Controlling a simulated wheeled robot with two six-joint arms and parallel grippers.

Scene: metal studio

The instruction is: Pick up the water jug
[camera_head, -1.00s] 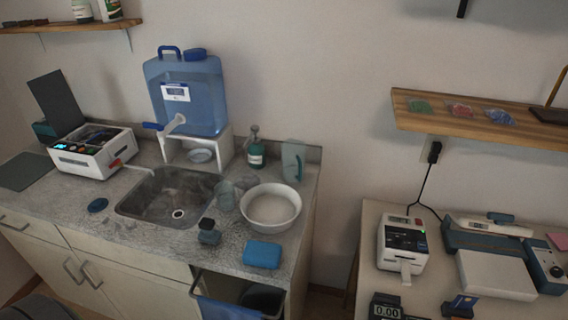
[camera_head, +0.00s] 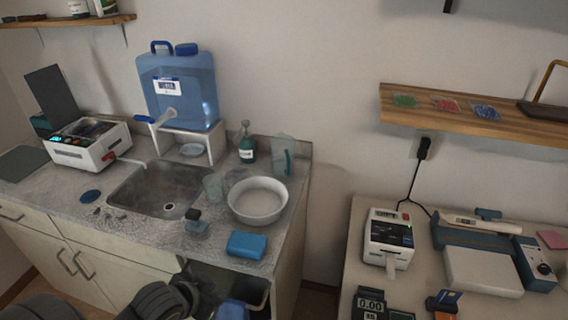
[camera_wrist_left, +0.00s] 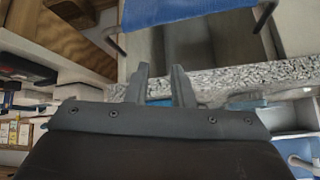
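A clear jug with a teal handle (camera_head: 282,158) stands upright at the back right of the counter, near the wall. A large blue water container with a white spigot (camera_head: 180,92) sits on a white stand behind the sink. I cannot tell from the frames which of the two the task names. My left gripper (camera_head: 192,282) is low in front of the counter, well below and apart from both. In the left wrist view its two fingers (camera_wrist_left: 161,80) stand apart with nothing between them. My right gripper is not in view.
A white bowl (camera_head: 258,217), a glass (camera_head: 213,188), a green soap bottle (camera_head: 247,148) and a blue sponge-like block (camera_head: 246,244) stand near the sink (camera_head: 130,195). An open cabinet bin is below the counter's right end. A second table (camera_head: 345,262) with devices is at right.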

